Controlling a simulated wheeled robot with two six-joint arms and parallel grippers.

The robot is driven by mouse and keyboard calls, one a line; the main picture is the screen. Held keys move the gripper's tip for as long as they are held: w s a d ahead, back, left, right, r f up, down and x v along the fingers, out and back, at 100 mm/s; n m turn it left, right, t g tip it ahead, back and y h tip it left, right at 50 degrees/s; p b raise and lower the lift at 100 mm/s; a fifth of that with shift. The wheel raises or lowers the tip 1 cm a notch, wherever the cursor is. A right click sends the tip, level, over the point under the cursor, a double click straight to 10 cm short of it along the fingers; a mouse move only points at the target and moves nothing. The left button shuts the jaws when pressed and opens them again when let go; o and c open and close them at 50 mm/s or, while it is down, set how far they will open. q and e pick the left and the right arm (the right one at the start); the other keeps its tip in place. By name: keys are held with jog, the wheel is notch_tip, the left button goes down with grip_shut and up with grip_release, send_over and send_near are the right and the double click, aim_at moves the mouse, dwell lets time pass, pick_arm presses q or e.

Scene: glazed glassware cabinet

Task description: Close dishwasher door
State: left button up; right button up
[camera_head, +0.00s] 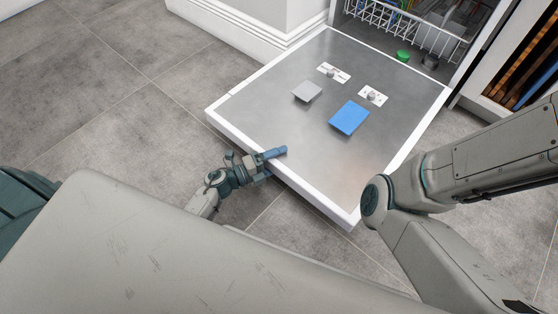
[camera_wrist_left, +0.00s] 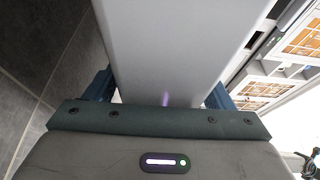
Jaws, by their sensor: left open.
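The dishwasher door (camera_head: 300,140) is folded down nearly flat, its metal inner face up and a white rim around it. My left gripper (camera_head: 274,153) is at the door's near left edge; a blue finger shows over the rim. In the left wrist view its two blue fingers (camera_wrist_left: 161,88) are apart, on either side of a broad pale panel that looks like part of the door. I cannot tell whether they touch it. The dishwasher opening (camera_head: 425,50) is at the upper right. My right arm reaches in from the right, but its gripper is out of view.
A white wire rack (camera_head: 400,24) with dishes is inside the dishwasher. A blue flap (camera_head: 349,118) and a grey flap (camera_head: 307,91) are on the door's inner face. A shelf with brown boards (camera_head: 522,60) stands at the right. Grey floor tiles (camera_head: 90,90) are clear at the left.

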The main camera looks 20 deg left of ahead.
pick_arm(q)
jog(key=shift+w+d, duration=0.1)
jog(key=shift+d, duration=0.05)
jog(key=shift+c, duration=0.5)
jog(key=c, duration=1.3)
jog(key=shift+o, duration=0.2)
jog(key=shift+r, duration=0.1)
